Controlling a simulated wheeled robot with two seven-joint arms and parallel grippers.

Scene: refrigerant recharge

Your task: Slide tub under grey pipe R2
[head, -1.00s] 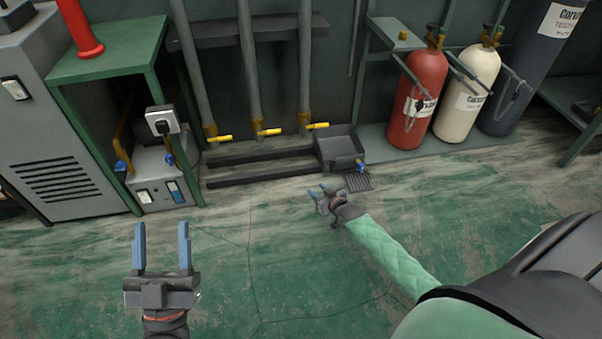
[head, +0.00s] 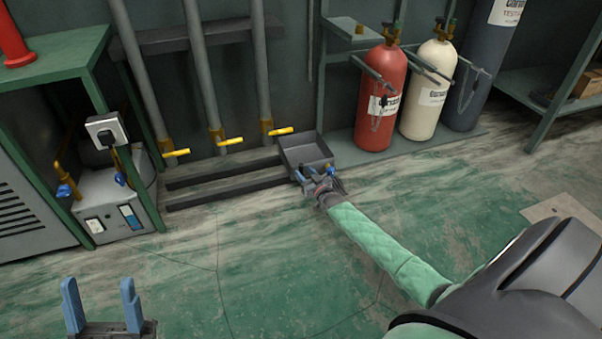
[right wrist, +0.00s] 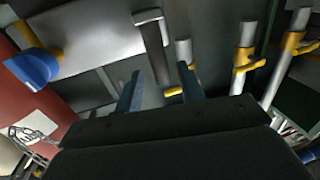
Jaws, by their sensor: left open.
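The tub (head: 306,150) is a dark grey, square, open tray. It stands at the right end of two low dark rails, just right of the rightmost grey pipe (head: 261,65). Two more grey pipes stand left of it, a middle one (head: 204,75) and a left one (head: 140,80); I see no label telling which is R2. My right gripper (head: 305,173) is at the tub's front side, fingers apart. In the right wrist view, a dark bar (right wrist: 152,45) shows just beyond and between its fingertips (right wrist: 160,80). My left gripper (head: 101,288) is open and empty at lower left.
Yellow valve handles (head: 230,141) stick out low on the pipes. Red (head: 380,100) and cream (head: 429,90) cylinders stand right of the tub. The dark rails (head: 222,168) run left under the pipes. A grey box unit (head: 112,205) stands at left. The green floor in front is clear.

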